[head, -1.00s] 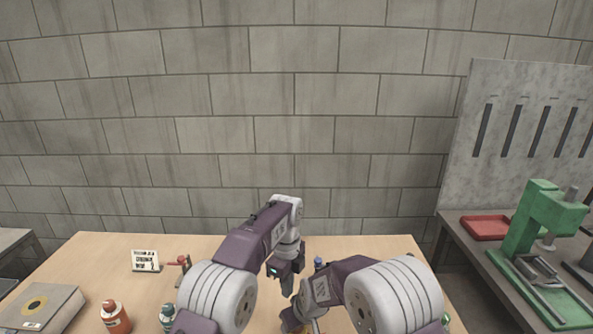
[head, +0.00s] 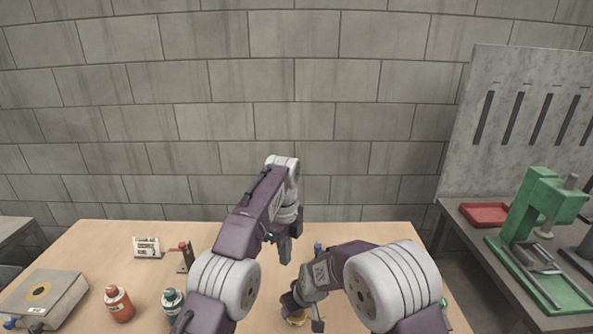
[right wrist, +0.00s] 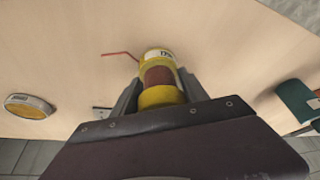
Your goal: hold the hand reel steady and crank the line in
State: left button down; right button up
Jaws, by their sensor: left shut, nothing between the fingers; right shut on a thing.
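The hand reel (right wrist: 160,85), yellow with a dark red-brown middle, sits between the fingers of my right gripper (right wrist: 158,95) in the right wrist view. A thin red piece (right wrist: 122,55) sticks out to the left beside it; I cannot tell if it is line or crank. In the head view only a little of the yellow reel (head: 297,320) shows under my right gripper (head: 300,303), near the bottom edge. My left gripper (head: 285,254) is shut and empty, pointing down above the table, behind the reel and apart from it. The arms hide much of the reel.
On the wooden table (head: 90,260) stand a red bottle (head: 119,304), a teal bottle (head: 172,303), a small sign (head: 147,247) and a grey box (head: 45,299). A green press (head: 535,205) and red tray (head: 485,214) are on the right bench.

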pick_arm(q)
jog(key=s+a+r, duration=0.1)
jog(key=s+a, duration=0.2)
jog(key=s, duration=0.1)
notch_tip(320, 180, down, 7)
jog(key=shift+w+d, duration=0.25)
jog(key=shift+d, duration=0.05)
dwell(0.6)
jog(key=shift+d, duration=0.6)
dwell(0.8)
jog(key=shift+w, duration=0.15)
dwell(0.3)
jog(key=shift+w+d, duration=0.35)
jog(key=shift+w, duration=0.25)
jog(key=shift+w+d, duration=0.35)
jog(key=shift+w, duration=0.2)
jog(key=shift+w+d, duration=0.1)
jog(key=shift+d, duration=0.05)
